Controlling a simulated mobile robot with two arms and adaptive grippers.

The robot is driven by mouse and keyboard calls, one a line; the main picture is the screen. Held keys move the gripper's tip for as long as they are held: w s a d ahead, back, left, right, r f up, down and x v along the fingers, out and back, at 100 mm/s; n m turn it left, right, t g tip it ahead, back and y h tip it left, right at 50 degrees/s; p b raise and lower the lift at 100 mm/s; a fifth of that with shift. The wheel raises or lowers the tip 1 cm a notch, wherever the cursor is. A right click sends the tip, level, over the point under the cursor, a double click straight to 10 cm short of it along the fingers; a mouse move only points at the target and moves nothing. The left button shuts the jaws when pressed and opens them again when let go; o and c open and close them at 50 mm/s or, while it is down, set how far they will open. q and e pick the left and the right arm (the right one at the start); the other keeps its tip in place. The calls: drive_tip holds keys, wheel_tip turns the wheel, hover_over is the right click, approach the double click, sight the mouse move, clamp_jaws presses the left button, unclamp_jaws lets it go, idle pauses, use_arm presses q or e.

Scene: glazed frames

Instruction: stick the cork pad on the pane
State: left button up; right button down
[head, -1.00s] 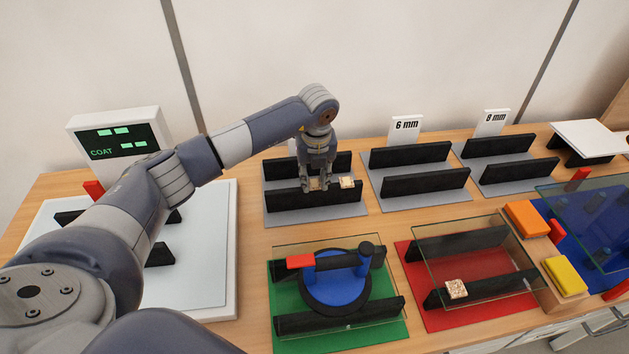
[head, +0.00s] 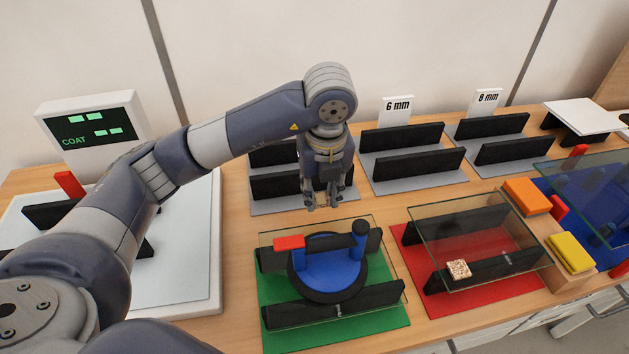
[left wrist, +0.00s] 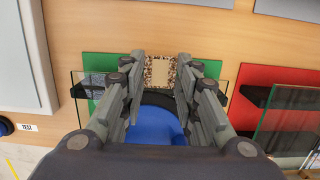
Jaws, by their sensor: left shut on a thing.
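My left gripper (head: 322,203) is shut on a small tan cork pad, which shows between the fingertips in the left wrist view (left wrist: 161,72) with speckled sides. In the head view the fingers mostly hide the pad. The gripper hangs pointing down over the back edge of the green mat's station. My right gripper is not in view.
Black racks on grey mats stand behind, with 6 mm (head: 397,106) and 8 mm (head: 487,98) signs. A COAT display (head: 92,130) is at left. Orange (head: 526,196) and yellow (head: 571,252) blocks stand right of the red mat (head: 500,296). A blue station lies beyond them.

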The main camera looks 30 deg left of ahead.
sight(323, 205)
use_arm(q)
drive_tip(key=shift+s+d+r, duration=0.15)
drive_tip(key=shift+s+d, duration=0.2)
drive_tip(key=shift+s, duration=0.1)
drive_tip(key=shift+s+r, duration=0.1)
drive_tip(key=shift+r, duration=0.05)
drive_tip(key=shift+d+r+p, duration=0.1)
drive_tip(key=shift+r+p, duration=1.4)
drive_tip(key=shift+r, duration=0.3)
